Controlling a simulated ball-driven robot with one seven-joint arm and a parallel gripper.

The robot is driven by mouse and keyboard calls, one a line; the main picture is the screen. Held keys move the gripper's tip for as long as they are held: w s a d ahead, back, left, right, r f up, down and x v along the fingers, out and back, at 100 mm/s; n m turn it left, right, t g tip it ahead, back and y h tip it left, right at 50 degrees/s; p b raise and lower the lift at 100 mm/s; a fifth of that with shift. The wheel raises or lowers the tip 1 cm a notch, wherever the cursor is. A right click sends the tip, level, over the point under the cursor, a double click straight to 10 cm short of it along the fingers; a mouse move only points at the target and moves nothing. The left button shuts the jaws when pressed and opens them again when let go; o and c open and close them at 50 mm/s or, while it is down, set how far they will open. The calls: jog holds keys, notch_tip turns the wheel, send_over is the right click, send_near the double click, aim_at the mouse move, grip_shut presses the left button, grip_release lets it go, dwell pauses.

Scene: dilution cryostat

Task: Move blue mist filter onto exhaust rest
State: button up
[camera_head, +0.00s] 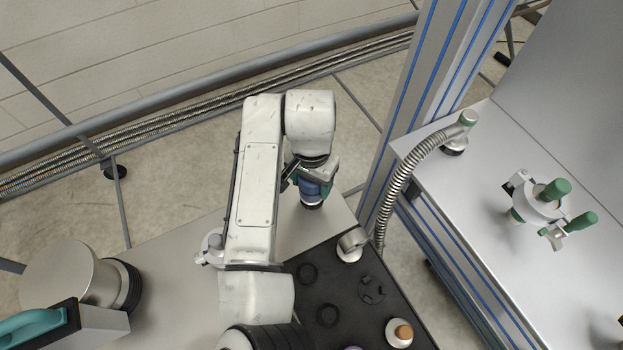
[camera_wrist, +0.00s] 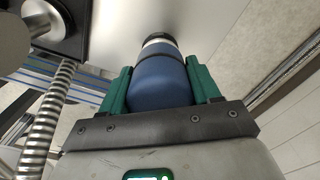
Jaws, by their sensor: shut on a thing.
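The blue mist filter is a blue cylinder with a dark band and a dark and silver end. In the wrist view the filter (camera_wrist: 158,82) sits between the green fingers of my gripper (camera_wrist: 160,88), which is shut on it. In the head view my gripper (camera_head: 312,177) is partly hidden under my arm. The filter (camera_head: 311,192) hangs below it, near the far edge of the bare metal tabletop (camera_head: 322,228). I cannot tell whether its lower end touches the metal. No place in view is clearly the exhaust rest.
A black mat (camera_head: 352,322) with dark ring seats lies on the near table. A brown-topped white holder (camera_head: 399,333) stands on it. A flexible metal hose (camera_head: 398,190) arches to the right bench (camera_head: 470,205). A green-handled valve (camera_head: 541,207) stands there. A blue-striped post (camera_head: 425,90) rises between.

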jog(key=shift+f, duration=0.3)
jog(key=o, duration=1.3)
jog(key=shift+c, duration=0.2)
notch_tip(320, 180, up, 11)
jog(key=shift+f+b, duration=0.1)
jog(key=shift+b, duration=0.2)
notch_tip(320, 180, up, 7)
jog(key=p, duration=0.6)
jog(key=shift+p, duration=0.35)
